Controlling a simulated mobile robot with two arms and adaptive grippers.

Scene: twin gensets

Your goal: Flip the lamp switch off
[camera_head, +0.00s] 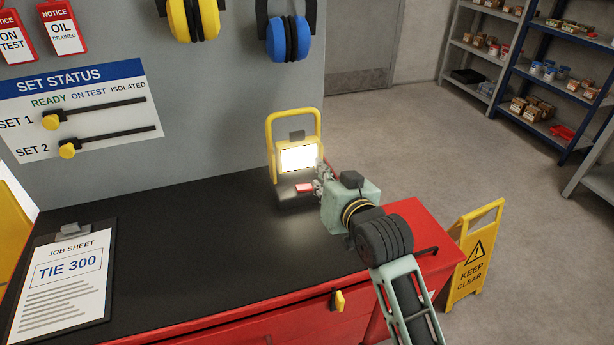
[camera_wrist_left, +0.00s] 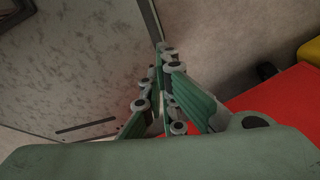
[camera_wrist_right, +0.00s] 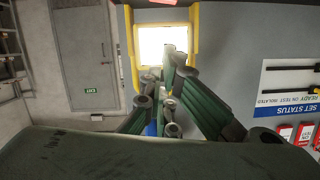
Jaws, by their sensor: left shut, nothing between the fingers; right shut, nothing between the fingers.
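A yellow-framed work lamp (camera_head: 297,158) stands on the black worktop near its back right, its panel lit bright white. A red switch (camera_head: 304,188) shows low on its dark base. My right gripper (camera_head: 321,183) is shut and empty, its fingertips just right of the red switch; I cannot tell whether they touch it. In the right wrist view the lit lamp (camera_wrist_right: 163,46) is straight beyond the fingers, and the switch is hidden. My left gripper (camera_wrist_left: 165,88) is shut and empty in the left wrist view; it is out of the head view.
The red cabinet (camera_head: 270,330) carries the black worktop (camera_head: 190,240), mostly clear. A job sheet clipboard (camera_head: 63,280) lies at left. A status board (camera_head: 75,108) and blue ear defenders (camera_head: 289,38) are on the grey panel. A yellow sign (camera_head: 473,255) stands right of the cabinet.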

